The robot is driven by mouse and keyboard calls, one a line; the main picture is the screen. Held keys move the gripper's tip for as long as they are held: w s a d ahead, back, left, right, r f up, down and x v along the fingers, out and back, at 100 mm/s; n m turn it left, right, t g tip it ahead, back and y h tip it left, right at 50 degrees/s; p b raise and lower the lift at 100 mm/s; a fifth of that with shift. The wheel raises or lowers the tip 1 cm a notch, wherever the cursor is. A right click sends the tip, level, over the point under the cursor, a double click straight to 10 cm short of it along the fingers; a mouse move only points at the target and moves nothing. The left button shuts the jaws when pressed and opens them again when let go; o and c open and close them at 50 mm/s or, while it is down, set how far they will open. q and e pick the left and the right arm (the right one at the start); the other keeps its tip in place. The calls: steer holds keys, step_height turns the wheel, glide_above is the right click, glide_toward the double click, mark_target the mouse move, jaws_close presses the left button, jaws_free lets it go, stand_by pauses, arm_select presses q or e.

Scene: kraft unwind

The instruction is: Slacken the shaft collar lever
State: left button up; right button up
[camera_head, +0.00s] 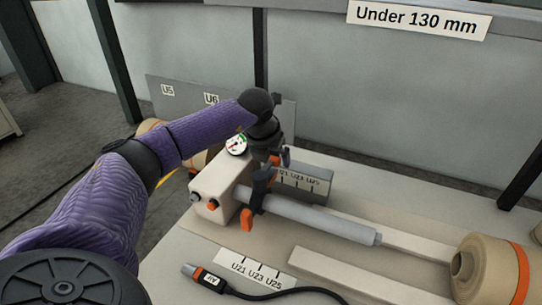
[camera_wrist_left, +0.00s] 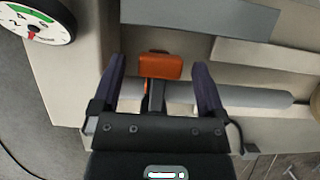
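The shaft collar (camera_head: 262,181) is black and sits around the grey shaft (camera_head: 310,215) beside the pale block. An orange lever piece (camera_head: 246,221) hangs below the collar on the near side. Another orange piece shows by my left gripper (camera_head: 272,157). In the left wrist view, an orange block (camera_wrist_left: 160,66) lies across the gap between the finger tips of my left gripper (camera_wrist_left: 160,76). The fingers are apart, with a visible gap to the orange block on each side. The gripper's body hides part of the collar. My right gripper is in neither view.
A round gauge (camera_head: 236,145) stands left of my gripper. A pale block (camera_head: 214,190) with an orange knob holds the shaft's left end. A black cable with an "AIR" connector (camera_head: 210,281) lies on the near tabletop. A kraft roll (camera_head: 485,272) is at the right.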

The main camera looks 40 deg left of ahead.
arm_select(q)
jaws_close()
steer(key=shift+a, duration=0.1)
stand_by(0.4)
steer(key=n, duration=0.1)
steer(key=a+n+y+p, duration=0.1)
steer(key=n, duration=0.1)
steer(key=shift+s+a+r+g+p, duration=0.1)
steer(key=shift+s+r+g+p, duration=0.05)
steer(key=shift+s+g+p, duration=0.2)
steer(key=shift+s+a+n+g+y+p, duration=0.4)
steer(key=shift+s+n+g+p, duration=0.3)
steer(key=shift+n, duration=1.1)
steer(key=shift+s+a+n+g+y+p, duration=0.45)
steer(key=shift+s+n+p, duration=0.3)
steer(key=shift+n, duration=1.05)
steer(key=shift+s+a+n+g+y+p, duration=0.25)
steer(key=shift+s+a+n+g+p, duration=0.45)
steer(key=shift+n, duration=1.1)
steer(key=shift+s+d, duration=0.1)
steer(key=shift+d, duration=0.1)
steer(key=shift+o, duration=0.4)
jaws_free()
